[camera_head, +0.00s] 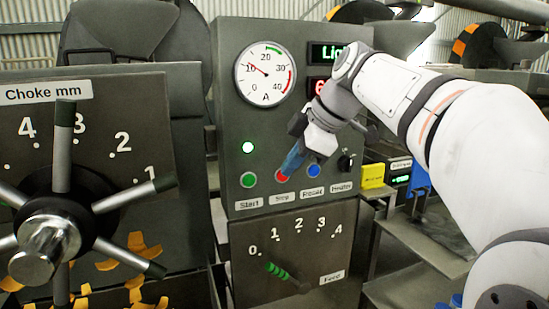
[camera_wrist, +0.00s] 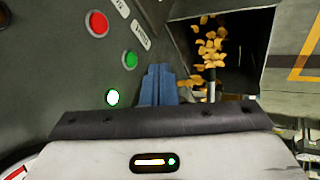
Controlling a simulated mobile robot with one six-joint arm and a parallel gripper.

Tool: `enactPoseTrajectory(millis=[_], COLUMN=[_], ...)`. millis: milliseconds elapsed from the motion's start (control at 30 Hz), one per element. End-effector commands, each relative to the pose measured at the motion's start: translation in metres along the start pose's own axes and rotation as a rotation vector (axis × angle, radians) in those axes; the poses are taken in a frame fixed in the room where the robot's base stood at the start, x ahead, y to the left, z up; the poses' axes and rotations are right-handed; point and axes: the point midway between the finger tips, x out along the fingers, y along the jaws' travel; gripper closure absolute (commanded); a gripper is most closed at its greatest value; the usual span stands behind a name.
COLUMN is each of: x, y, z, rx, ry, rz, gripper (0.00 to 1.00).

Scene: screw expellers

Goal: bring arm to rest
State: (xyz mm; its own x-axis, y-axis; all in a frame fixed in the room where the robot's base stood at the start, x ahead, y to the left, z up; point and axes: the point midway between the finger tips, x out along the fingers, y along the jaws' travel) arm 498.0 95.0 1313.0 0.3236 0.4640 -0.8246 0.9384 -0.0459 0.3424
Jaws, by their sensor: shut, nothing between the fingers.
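My white arm (camera_head: 450,120) reaches in from the right in the head view. My gripper (camera_head: 289,168) has blue fingers and is shut and empty. In the head view its tips are in front of the panel, by the red Stop button (camera_head: 281,176); whether they touch it cannot be told. In the wrist view the shut blue fingers (camera_wrist: 158,84) stand beside the panel face, with the red button (camera_wrist: 97,23) up and to their left, apart from them in the picture. The green Start button (camera_head: 248,180) shows left of the fingers in the head view.
The grey control panel (camera_head: 228,110) carries a gauge (camera_head: 265,74), a lit green lamp (camera_head: 247,147) and a blue button (camera_head: 314,170). The feed lever (camera_head: 280,272) is below. A large spoked choke wheel (camera_head: 62,215) sticks out at left. A yellow box (camera_head: 373,176) is at right.

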Motion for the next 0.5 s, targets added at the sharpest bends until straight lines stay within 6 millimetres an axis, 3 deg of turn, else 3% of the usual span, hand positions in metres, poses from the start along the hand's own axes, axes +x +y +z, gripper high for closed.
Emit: enactPoseTrajectory(millis=[267, 500], x=[0.053, 0.097], y=[-0.096, -0.198], z=[0.078, 0.146], rx=[0.663, 1.185], ry=[-0.220, -0.397], rz=[0.023, 0.144], gripper=[1.00, 1.00])
